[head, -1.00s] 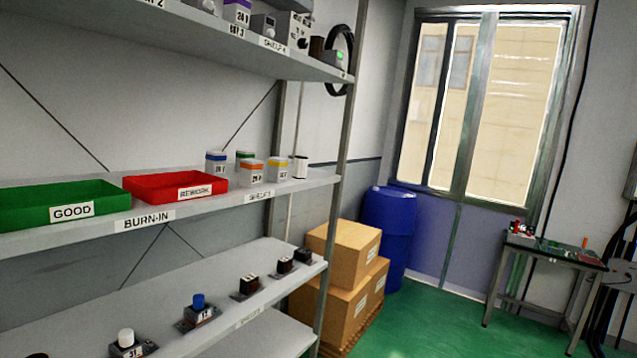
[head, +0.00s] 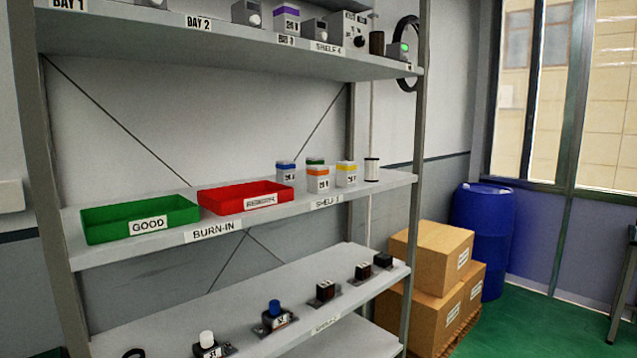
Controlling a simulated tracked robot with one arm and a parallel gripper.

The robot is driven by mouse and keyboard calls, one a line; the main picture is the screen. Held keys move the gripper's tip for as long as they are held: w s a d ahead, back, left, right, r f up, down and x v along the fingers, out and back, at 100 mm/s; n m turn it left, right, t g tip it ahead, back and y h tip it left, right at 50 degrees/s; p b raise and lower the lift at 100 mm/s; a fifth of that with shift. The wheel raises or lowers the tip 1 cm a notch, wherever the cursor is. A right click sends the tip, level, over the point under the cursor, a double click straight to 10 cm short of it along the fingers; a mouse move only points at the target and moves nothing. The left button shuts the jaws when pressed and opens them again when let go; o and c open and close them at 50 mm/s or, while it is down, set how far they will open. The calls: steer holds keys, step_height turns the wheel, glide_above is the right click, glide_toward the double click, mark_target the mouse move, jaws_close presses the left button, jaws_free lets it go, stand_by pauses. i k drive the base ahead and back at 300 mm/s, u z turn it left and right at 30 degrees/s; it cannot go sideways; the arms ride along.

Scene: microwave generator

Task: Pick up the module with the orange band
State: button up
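The module with the orange band (head: 318,180) is a small white block with an orange top band and a dark label. It stands upright on the middle shelf, right of the red bin. Close around it stand a blue-banded module (head: 286,172), a green-banded module (head: 315,163) partly hidden behind it, and a yellow-banded module (head: 346,174). My gripper does not show in the view.
A red bin (head: 245,198) and a green GOOD bin (head: 140,219) sit to the left. The shelf above overhangs, and a post (head: 419,150) rises at right. Cardboard boxes (head: 430,260) and a blue barrel (head: 482,240) stand beyond.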

mark_target(317, 177)
steer(key=z, duration=0.35)
steer(key=k, duration=1.05)
steer(key=z, duration=0.8)
steer(key=i, duration=2.6)
steer(key=u, duration=1)
steer(key=i, duration=1.05)
steer(key=u, duration=1.15)
steer(key=i, duration=0.55)
steer(key=u, duration=0.3)
steer(key=k, duration=0.35)
steer(key=z, duration=0.05)
